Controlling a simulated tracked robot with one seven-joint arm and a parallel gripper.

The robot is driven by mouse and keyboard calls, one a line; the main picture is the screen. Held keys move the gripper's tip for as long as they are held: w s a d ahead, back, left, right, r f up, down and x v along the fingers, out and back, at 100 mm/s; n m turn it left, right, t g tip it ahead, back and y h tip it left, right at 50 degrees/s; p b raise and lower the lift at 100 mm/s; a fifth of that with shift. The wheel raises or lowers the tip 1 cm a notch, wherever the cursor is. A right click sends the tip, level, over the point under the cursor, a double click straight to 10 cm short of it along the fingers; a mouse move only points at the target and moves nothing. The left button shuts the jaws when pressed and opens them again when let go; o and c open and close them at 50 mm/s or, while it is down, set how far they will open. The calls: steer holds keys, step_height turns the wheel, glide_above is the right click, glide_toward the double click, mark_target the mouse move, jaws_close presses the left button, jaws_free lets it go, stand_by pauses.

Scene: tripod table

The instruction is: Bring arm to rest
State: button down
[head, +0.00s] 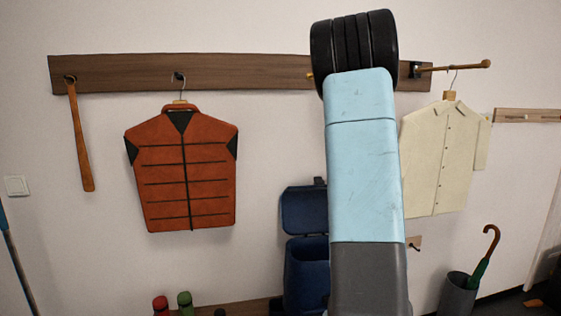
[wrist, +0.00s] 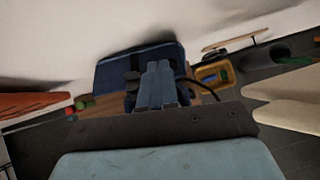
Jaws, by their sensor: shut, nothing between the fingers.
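My arm rises in the middle of the head view, with a grey and light blue link and a black ribbed joint at its top, in front of the wall rack. My gripper (wrist: 158,68) shows only in the wrist view; its two grey-blue fingers lie side by side, shut and empty. They point towards a dark blue open-lidded container (wrist: 115,72), apparently with a gap between. The head view shows this container (head: 304,212) low on the wall side, partly hidden behind my arm.
A wooden rack (head: 240,73) holds a brown stick (head: 80,135), an orange vest (head: 185,170) and a cream shirt (head: 440,155). Below are red (head: 161,304) and green (head: 185,302) bottles and a grey stand (head: 457,295) with a green umbrella (head: 481,268). Bare wall separates vest and container.

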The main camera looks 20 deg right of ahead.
steer(key=s+a+r+n+y, duration=0.1)
steer(key=s+a+n, duration=0.55)
steer(key=a, duration=0.25)
steer(key=s+a+n+y, duration=0.1)
steer(key=s+a+n, duration=0.4)
steer(key=a+n, duration=0.35)
steer(key=s+a+r+n+y, duration=0.1)
steer(key=s+a+n+y, duration=0.1)
steer(key=s+a+n, duration=0.55)
steer(key=s+a+f+n, duration=0.3)
steer(key=s+a+n, duration=0.2)
steer(key=s+n, duration=0.1)
steer(key=s+a+f+n+g, duration=0.1)
steer(key=s+a+f+n, duration=0.2)
steer(key=s+n, duration=0.3)
steer(key=s+a+f+n+h, duration=0.1)
steer(key=s+a+f+n, duration=0.2)
steer(key=s+a+n, duration=0.3)
steer(key=shift+s+a+g, duration=0.3)
steer(key=shift+s+a, duration=0.05)
steer(key=shift+s, duration=0.2)
